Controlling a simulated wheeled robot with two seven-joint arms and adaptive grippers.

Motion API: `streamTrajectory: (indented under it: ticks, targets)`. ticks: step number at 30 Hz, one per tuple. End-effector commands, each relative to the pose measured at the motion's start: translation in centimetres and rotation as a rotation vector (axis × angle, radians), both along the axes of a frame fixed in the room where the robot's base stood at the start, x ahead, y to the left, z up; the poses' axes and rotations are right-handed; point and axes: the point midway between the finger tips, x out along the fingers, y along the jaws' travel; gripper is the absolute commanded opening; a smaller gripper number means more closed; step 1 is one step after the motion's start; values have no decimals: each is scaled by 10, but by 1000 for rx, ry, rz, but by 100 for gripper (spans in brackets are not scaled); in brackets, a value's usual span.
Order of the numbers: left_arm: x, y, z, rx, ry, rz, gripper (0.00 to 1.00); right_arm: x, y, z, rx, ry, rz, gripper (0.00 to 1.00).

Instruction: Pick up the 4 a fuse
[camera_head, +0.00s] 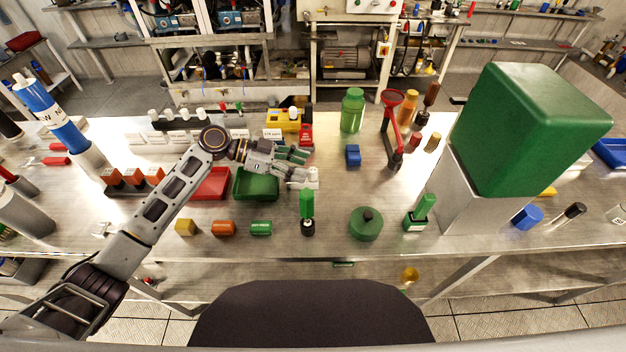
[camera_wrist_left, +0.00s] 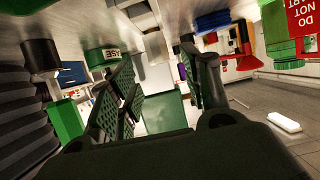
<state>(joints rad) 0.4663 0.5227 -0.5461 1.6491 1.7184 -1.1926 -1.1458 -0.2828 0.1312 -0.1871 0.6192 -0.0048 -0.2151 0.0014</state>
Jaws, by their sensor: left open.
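I cannot make out for certain which thing is the 4 A fuse; no such marking is readable. My left gripper (camera_head: 303,166) reaches in over the table from the left, its fingers pointing right. Its fingers are apart with nothing visibly held. A small white block (camera_head: 309,184) shows at the lower fingertips; whether they touch is unclear. The green tray (camera_head: 256,195) lies just below the gripper in the head view. My right gripper is not in view.
A red tray (camera_head: 212,184) lies left of the green one. Orange (camera_head: 223,228) and green (camera_head: 261,228) cylinders stand nearer the front edge. A large green box (camera_head: 530,125) blocks the right. A blue block (camera_head: 353,156) stands mid-table.

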Motion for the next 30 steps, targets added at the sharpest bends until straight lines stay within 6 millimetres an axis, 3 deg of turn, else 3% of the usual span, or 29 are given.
streamTrajectory:
  ticks: [18, 30]
  targets:
    - [2, -43, -25, -1, 0, 0, 48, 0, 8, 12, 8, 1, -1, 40]
    - [2, -45, -27, 0, 0, 0, 48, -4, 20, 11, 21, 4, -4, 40]
